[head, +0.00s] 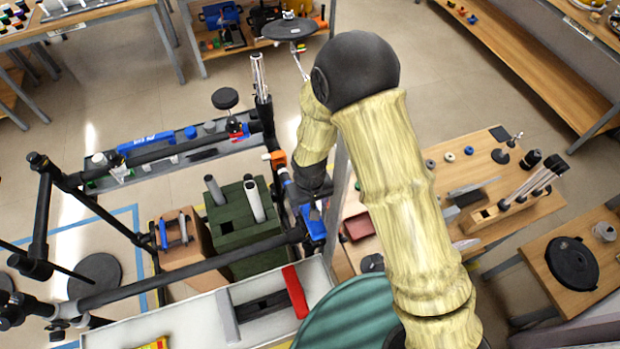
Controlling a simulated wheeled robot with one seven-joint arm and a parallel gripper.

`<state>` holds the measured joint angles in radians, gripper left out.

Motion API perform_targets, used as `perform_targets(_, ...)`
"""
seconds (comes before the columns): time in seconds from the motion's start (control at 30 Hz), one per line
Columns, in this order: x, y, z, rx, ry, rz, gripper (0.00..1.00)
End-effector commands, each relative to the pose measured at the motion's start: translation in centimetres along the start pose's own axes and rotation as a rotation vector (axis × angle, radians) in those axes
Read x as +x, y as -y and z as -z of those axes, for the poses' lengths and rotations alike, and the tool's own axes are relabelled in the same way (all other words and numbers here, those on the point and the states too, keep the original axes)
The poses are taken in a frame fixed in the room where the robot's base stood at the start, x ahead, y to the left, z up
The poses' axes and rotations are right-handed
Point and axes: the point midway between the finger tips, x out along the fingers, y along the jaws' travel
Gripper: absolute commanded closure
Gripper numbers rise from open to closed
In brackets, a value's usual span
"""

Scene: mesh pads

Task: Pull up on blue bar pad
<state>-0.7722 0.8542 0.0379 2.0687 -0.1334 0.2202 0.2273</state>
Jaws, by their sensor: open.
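A small blue block-like piece (314,224) sits at the right end of a black horizontal bar (215,262). A longer blue bar (146,142) lies along a grey tray at the left. I cannot tell which one is the blue bar pad. My gripper (315,210) points down at the end of my arm, just above the small blue piece. It is open, but its fingers are small and partly hidden. Whether they touch the blue piece is not clear.
A green slotted block (240,232) and a brown box (186,240) stand left of my gripper. A white tray (190,318) with a red bar (295,292) is below. Black frame bars surround this area. A wooden table (500,180) with tools is at the right.

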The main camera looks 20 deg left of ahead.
Motion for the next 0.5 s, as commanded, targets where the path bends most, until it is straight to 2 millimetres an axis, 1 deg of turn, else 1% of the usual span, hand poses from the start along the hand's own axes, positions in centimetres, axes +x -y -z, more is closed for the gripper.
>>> perform_targets(0.5,-7.3,0.1,0.2,-0.001,-0.005,0.001,0.35)
